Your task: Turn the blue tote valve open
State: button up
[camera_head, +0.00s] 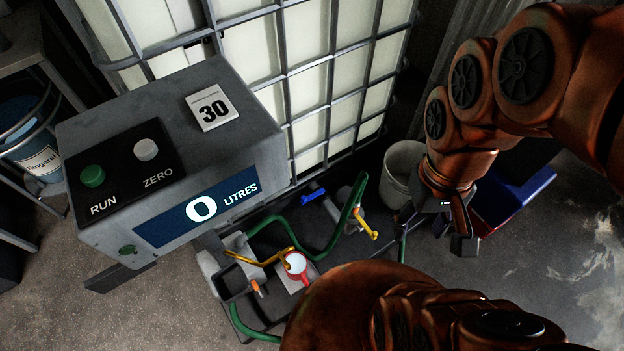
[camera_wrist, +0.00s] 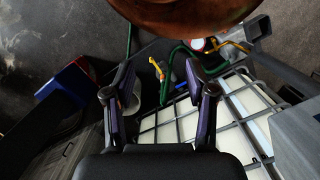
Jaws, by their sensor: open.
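The blue valve handle (camera_head: 313,196) sits low at the front of the caged white tote (camera_head: 335,60), left of a yellow handle (camera_head: 360,222) on a grey fitting. In the wrist view, a small blue piece, seemingly that handle (camera_wrist: 181,86), shows between the finger lines, partly hidden by the right finger; the yellow handle (camera_wrist: 157,68) is beside it. My gripper (camera_head: 455,238) is to the right of the valve in the head view, apart from it, pointing down. In the wrist view my gripper (camera_wrist: 160,90) has its fingers spread with nothing between them.
A grey control box (camera_head: 190,150) reads 0 litres, with RUN and ZERO buttons. A green hose (camera_head: 325,250) curves by the valve. A white bucket (camera_head: 400,175) stands between tote and gripper. Blue and red bins (camera_head: 525,195) lie behind the gripper.

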aim_at(303, 200)
jog(key=u, duration=2.25)
jog(key=k, duration=0.55)
jog(key=z, duration=0.25)
